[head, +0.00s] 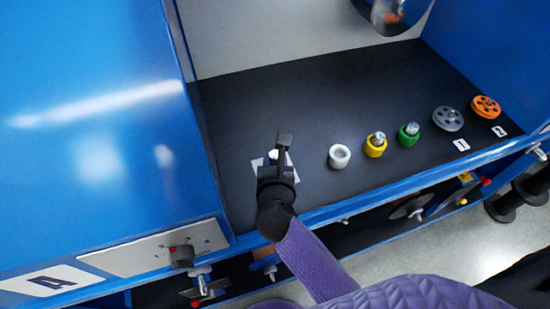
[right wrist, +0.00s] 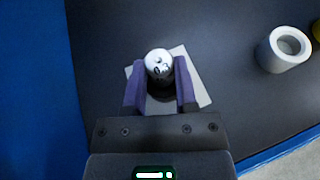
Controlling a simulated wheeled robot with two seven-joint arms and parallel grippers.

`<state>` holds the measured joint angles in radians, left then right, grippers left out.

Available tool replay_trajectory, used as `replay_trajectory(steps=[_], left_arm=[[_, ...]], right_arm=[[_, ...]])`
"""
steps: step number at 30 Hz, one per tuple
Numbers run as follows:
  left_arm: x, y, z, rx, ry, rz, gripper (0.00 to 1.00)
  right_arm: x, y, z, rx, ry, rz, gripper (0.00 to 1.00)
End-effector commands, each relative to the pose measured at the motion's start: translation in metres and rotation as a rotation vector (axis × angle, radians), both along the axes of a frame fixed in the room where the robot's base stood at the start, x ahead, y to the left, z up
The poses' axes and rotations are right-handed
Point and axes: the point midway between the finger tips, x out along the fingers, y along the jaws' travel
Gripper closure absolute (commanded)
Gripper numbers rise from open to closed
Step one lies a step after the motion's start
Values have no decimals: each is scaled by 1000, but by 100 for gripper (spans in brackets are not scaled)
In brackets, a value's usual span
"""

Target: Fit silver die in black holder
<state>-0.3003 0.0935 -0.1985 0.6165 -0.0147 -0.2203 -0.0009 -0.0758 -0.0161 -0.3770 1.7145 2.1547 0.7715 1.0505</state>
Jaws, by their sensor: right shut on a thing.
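The silver die (right wrist: 157,61) shows a rounded, shiny top with dark marks between the purple fingers of my right gripper (right wrist: 160,82) in the right wrist view. The fingers are closed on it. The black holder (right wrist: 162,92) shows as a dark shape just below the die, partly hidden by the fingers; I cannot tell whether the die is seated in it. In the head view my right gripper (head: 283,148) points down over a white card on the dark shelf, with the silver die (head: 273,154) beside the fingers. My left gripper is not in view.
The white card (right wrist: 197,88) lies under the gripper. To the right stand an empty white holder (head: 339,156), a yellow holder (head: 375,148) and a green holder (head: 408,136) with silver pieces, then a grey pulley (head: 448,119) and an orange pulley (head: 486,106). A blue wall (head: 100,110) rises left.

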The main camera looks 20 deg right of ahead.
Motion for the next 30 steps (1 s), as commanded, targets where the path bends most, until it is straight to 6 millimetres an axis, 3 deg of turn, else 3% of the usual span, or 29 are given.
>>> replay_trajectory(steps=[11, 27, 28, 30], left_arm=[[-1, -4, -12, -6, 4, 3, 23], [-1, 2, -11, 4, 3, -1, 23], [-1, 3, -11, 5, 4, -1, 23], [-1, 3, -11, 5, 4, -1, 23]], right_arm=[[0, 0, -15, -1, 0, 0, 100], [-1, 0, -15, 0, 3, -1, 100], [-1, 0, -15, 0, 3, -1, 62], [-1, 0, -15, 0, 3, -1, 48]])
